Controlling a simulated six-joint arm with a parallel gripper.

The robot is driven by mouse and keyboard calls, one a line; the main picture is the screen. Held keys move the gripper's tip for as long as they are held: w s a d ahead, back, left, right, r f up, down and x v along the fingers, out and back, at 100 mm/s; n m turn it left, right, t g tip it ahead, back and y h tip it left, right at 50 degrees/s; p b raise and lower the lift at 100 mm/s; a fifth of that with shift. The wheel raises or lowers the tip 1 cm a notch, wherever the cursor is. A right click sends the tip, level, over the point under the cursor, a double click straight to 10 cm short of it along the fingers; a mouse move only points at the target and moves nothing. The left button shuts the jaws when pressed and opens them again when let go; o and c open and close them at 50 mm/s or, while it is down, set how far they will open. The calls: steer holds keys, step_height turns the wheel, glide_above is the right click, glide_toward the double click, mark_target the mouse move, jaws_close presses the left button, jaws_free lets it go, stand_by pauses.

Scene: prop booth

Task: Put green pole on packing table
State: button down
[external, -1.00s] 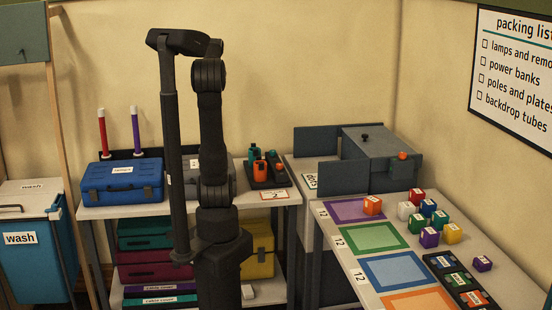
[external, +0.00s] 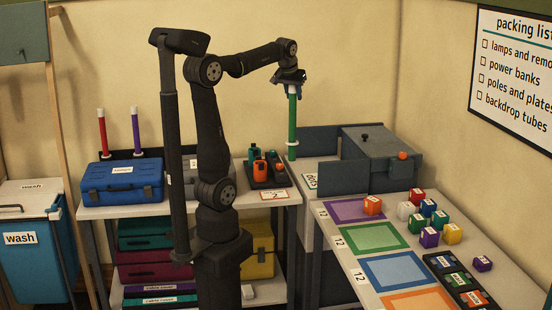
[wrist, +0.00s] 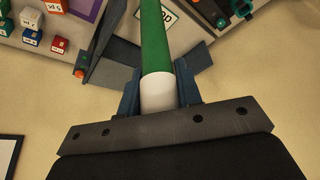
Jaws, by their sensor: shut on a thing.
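The green pole (external: 292,122) hangs upright from my gripper (external: 291,85), with a white band at each end. In the wrist view the fingers (wrist: 158,95) are shut on the white upper end of the pole (wrist: 154,40). The pole's lower end is close to the left edge of the surface with the grey box; I cannot tell whether it touches. A table with coloured mats (external: 342,252) is at the right, below the packing list; no label that I can read names it the packing table.
A grey box (external: 380,150) with open dark flaps stands right of the pole. Small coloured blocks (external: 429,208) and a dark tray (external: 460,280) occupy the right table. The left table holds a blue case (external: 122,182), red and purple poles (external: 135,130) and orange-and-green items (external: 262,168).

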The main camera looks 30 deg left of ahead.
steer(key=s+d+m+h, duration=0.1)
steer(key=s+d+m, duration=0.15)
steer(key=d, duration=0.85)
steer(key=s+d+m+h, duration=0.1)
steer(key=d+m, duration=0.2)
steer(key=d, duration=0.9)
steer(key=s+d+m+g+h, duration=0.1)
steer(key=s+d+m, duration=0.2)
steer(key=s+d, duration=0.4)
steer(key=s+d+m+h, duration=0.1)
steer(key=s+d+m, duration=0.1)
steer(key=s+d, duration=0.5)
steer(key=w+a+f, duration=0.1)
steer(key=w+f, duration=1.2)
steer(key=f, duration=0.5)
steer(key=shift+w+a, duration=0.3)
steer(key=shift+a, duration=0.05)
steer(key=shift+f, duration=0.15)
steer(key=c, duration=1)
jaws_free()
